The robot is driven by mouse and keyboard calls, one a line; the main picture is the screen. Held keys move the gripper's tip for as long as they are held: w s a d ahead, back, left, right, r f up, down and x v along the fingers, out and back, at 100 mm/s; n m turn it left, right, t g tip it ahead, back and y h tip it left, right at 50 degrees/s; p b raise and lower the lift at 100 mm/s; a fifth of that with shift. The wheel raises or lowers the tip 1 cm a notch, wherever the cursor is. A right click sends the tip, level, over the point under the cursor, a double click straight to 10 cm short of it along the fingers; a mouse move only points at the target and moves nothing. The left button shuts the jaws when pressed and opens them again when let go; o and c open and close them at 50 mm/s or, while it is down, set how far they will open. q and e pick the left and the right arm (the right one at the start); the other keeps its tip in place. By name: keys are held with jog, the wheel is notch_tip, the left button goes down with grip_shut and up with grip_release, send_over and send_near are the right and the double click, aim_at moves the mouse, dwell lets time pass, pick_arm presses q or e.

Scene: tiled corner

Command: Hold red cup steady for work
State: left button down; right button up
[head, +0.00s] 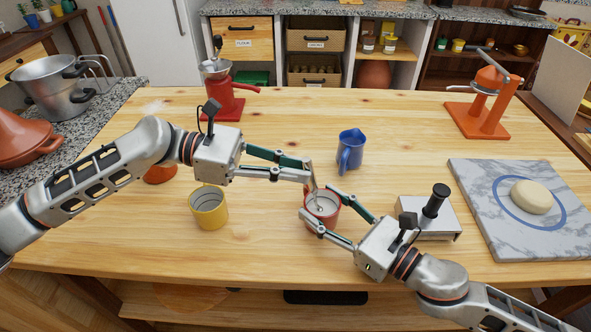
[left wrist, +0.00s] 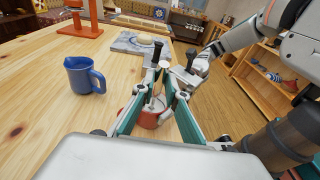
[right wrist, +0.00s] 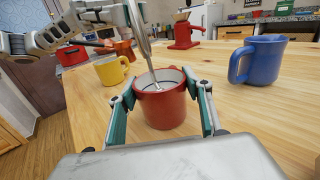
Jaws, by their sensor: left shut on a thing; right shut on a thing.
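The red cup (head: 334,222) stands upright on the wooden table, near the front middle. My right gripper (head: 318,203) is shut on it, one finger on each side, clear in the right wrist view, where the cup (right wrist: 162,108) is between the fingers. My left gripper (head: 310,171) is above the cup, shut on a slim silver utensil (right wrist: 147,55). The utensil's lower end is inside the cup, and its tip is hard to make out. In the left wrist view the cup (left wrist: 149,119) is partly hidden by my left fingers.
A yellow cup (head: 209,209) stands left of the red cup, and a blue jug (head: 351,150) behind it. A metal box with a black-handled tool (head: 436,220) is to the right, then a marble board (head: 489,205) with dough.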

pick_arm(q)
notch_tip(320, 180, up, 6)
jog(key=a, duration=0.1)
jog(key=shift+a+r, duration=0.2)
jog(key=shift+r, duration=0.05)
dwell(0.6)
pick_arm(e)
jog(key=o, duration=1.5)
pick_arm(q)
notch_tip(320, 180, up, 4)
jog(key=shift+f, duration=0.1)
pick_arm(e)
jog(key=v, duration=1.1)
jog(key=shift+s+d, duration=0.25)
jog(key=shift+d, duration=0.05)
jog(key=shift+s+d, duration=0.1)
jog(key=shift+s, duration=0.05)
